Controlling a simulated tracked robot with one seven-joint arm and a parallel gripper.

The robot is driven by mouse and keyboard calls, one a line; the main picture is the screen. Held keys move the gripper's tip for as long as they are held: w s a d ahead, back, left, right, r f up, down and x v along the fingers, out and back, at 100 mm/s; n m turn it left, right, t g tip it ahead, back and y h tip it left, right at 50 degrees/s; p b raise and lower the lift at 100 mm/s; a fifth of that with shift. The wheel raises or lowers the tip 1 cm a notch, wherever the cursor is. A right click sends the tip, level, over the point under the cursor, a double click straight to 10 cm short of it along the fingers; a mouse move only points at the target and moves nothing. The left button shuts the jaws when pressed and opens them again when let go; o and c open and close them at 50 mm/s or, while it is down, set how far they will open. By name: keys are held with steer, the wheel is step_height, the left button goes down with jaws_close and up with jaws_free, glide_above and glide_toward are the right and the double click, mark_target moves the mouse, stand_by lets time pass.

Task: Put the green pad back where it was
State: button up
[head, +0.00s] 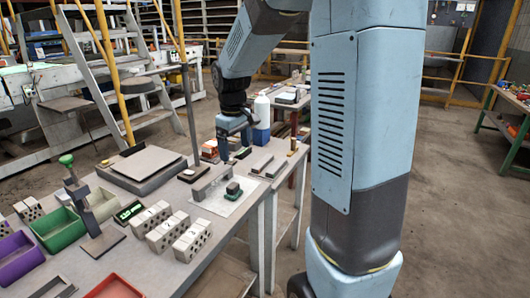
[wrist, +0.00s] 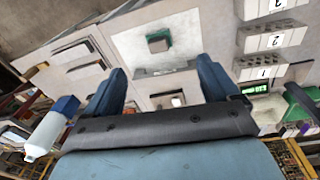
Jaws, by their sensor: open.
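The green pad (head: 233,188) is a small dark green block with a grey top, lying on a white sheet (head: 222,205) near the table's front edge. In the wrist view the pad (wrist: 158,40) shows ahead of the fingers, on the sheet, with a long grey bar (wrist: 166,71) between it and my gripper. My gripper (head: 234,152) hangs above the table, behind the pad in the head view. In the wrist view my gripper (wrist: 160,84) has its two blue fingers wide apart with nothing held between them. The pad is apart from both fingers.
Numbered hollow bricks (head: 166,233) stand left of the sheet. Flat dark bars (head: 262,163) lie to its right, and a white and blue bottle (head: 262,120) stands behind. A flat plate on a dark base (head: 146,163), a green-knobbed press (head: 77,190) and coloured bins (head: 57,228) occupy the left.

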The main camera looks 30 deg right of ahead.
steer(key=s+r+m+t, duration=0.2)
steer(key=s+r, duration=0.3)
steer(key=s, duration=0.7)
steer(key=s+r+m+t, duration=0.2)
steer(key=s+r, duration=0.3)
steer(key=s, duration=0.7)
steer(key=shift+m+t, duration=0.3)
steer(key=shift+m, duration=0.6)
